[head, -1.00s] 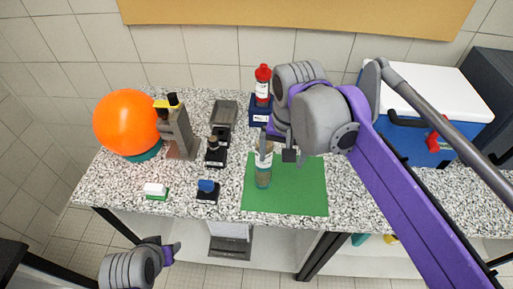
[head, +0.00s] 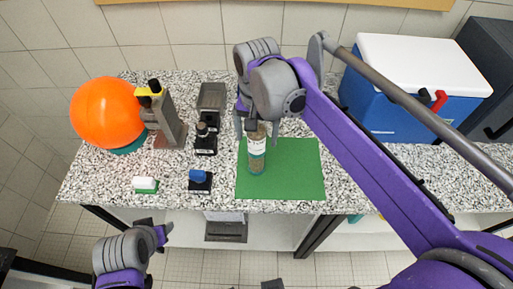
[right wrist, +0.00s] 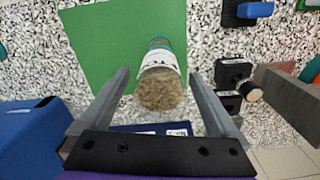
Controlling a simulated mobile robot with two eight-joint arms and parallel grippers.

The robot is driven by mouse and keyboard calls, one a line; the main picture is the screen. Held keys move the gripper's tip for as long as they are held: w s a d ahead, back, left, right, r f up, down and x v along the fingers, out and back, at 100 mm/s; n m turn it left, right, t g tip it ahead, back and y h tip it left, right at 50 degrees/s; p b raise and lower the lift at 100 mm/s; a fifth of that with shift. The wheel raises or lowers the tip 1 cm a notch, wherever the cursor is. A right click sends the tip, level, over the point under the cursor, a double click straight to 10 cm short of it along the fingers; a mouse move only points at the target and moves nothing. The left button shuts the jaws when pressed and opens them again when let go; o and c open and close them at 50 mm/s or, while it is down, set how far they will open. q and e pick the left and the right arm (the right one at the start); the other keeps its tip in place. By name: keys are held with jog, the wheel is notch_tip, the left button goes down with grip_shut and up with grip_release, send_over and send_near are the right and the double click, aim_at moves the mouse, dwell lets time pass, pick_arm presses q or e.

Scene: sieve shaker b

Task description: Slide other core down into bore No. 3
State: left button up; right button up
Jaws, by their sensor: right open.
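A clear cylindrical core (head: 257,158) with brown grainy filling, a white label and a blue-green lower end stands upright on the green mat (head: 300,170). It also shows in the right wrist view (right wrist: 161,88), with its grainy top facing the camera. My right gripper (head: 256,128) is open above it, one finger on each side of its upper part, with gaps visible in the right wrist view. A navy labelled block (right wrist: 150,128) is partly hidden behind the gripper base; no bore numbers can be read. My left gripper (head: 166,234) is low at the left, in front of the table.
An orange ball (head: 108,112), a grey-brown stand (head: 168,122), a grey tray (head: 211,97), a black-based item (head: 205,140), a blue-topped item (head: 199,180) and a white-and-green item (head: 145,184) are to the left. A blue cooler (head: 400,110) stands right. The mat's right side is clear.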

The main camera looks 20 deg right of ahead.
jog(key=shift+s+f, duration=0.1)
jog(key=shift+f, duration=1.2)
grip_shut()
